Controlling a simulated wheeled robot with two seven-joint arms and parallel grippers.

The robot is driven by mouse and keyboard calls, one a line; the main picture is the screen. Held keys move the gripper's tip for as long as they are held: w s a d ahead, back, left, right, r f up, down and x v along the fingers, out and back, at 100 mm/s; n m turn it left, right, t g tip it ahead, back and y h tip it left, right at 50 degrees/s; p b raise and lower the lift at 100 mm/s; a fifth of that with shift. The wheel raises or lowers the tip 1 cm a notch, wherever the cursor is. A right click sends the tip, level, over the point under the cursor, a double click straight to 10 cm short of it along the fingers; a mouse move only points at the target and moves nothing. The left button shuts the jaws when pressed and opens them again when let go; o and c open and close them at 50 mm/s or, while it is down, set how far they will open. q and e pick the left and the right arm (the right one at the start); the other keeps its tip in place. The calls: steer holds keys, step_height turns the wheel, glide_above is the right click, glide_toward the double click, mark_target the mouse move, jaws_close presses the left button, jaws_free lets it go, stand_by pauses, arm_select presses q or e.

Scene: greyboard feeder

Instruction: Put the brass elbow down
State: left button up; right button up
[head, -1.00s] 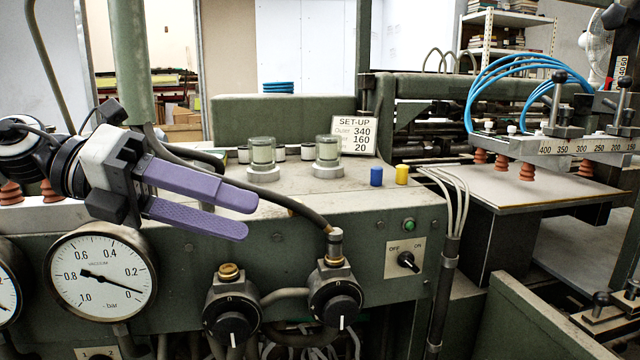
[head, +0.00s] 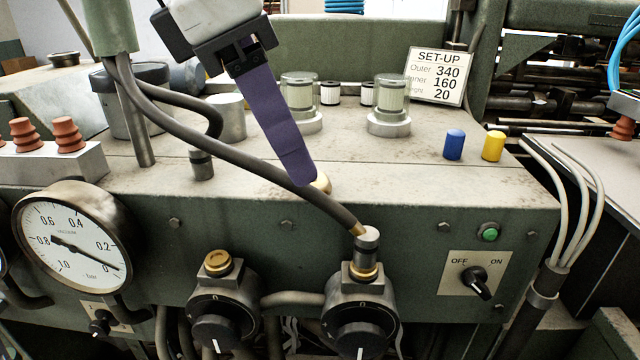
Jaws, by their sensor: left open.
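A small brass-coloured piece (head: 321,183), which looks like the brass elbow, lies on the front part of the machine's top. It is partly hidden by the purple fingers of my left gripper (head: 304,180). The left gripper comes down from above with its tips right beside the brass piece. The fingers overlap in this view, so the gap between them is hidden, but the gripper is open. I cannot tell whether a finger touches the brass piece. My right gripper is not in view.
A dark hose (head: 270,180) runs close by the fingertips to the right valve (head: 360,310). The left valve (head: 222,310) has a brass top. Glass filter jars (head: 388,100), a set-up card (head: 436,76) and blue (head: 454,145) and yellow (head: 493,146) caps stand behind and to the right.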

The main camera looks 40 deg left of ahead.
mark_target(316, 186)
arm_select(q)
steer(key=x, duration=0.5)
steer(key=shift+a, duration=0.3)
jaws_close()
